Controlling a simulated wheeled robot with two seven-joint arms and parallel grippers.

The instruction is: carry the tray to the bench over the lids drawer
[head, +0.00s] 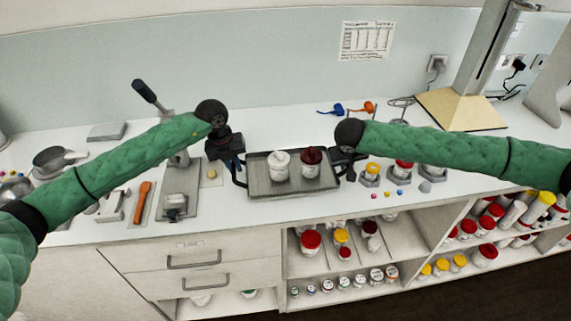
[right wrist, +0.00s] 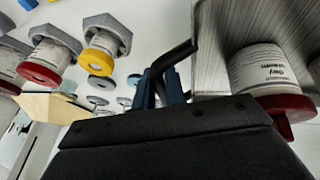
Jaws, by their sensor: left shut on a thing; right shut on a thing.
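The grey tray (head: 292,190) is over the white bench top in the middle of the head view, roughly level. It carries a white-lidded jar (head: 279,166) and a dark-red-lidded jar (head: 311,162), both upright. My left gripper (head: 237,168) is shut on the tray's left handle. My right gripper (head: 345,164) is shut on the right handle; the right wrist view shows its fingers (right wrist: 168,88) around the dark handle bar, beside a labelled jar with a red lid. I cannot tell whether the tray touches the bench. Two drawers (head: 194,268) are below, to the left; no lids show in them.
Several jars in grey hexagonal holders (head: 402,173) stand right of the tray, with small coloured dots in front. Open shelves (head: 345,262) below hold jars. A stand (head: 462,108) is back right.

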